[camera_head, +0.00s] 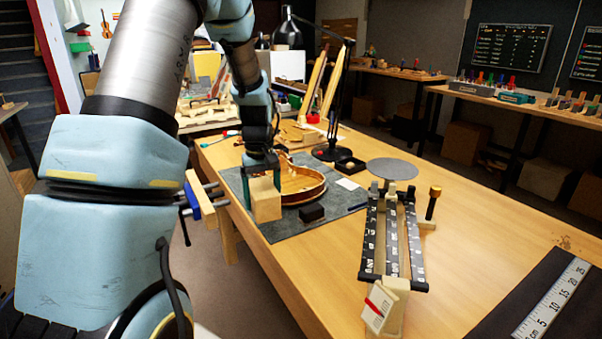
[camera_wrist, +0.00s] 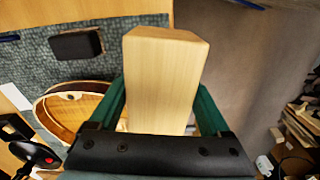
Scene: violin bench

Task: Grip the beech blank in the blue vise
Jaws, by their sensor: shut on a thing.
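The beech blank (camera_head: 266,203) is a pale, upright wooden block. It also fills the middle of the wrist view (camera_wrist: 162,75). My gripper (camera_head: 262,178) is shut on the blank, with a green finger on each side of it. The blank appears over the near-left part of the grey mat; I cannot tell whether its lower end touches the mat. The blue vise (camera_head: 206,202) is at the bench's left edge, left of the blank and apart from it. Its wooden facing and metal rods show, but its far side is partly hidden.
A violin body (camera_head: 300,187) lies on the mat (camera_head: 318,222), close behind the blank. A small black block (camera_head: 311,213) is right of it. A black lamp (camera_head: 331,153) stands behind. A stand with black scales (camera_head: 392,240) is at right. Bare benchtop lies between.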

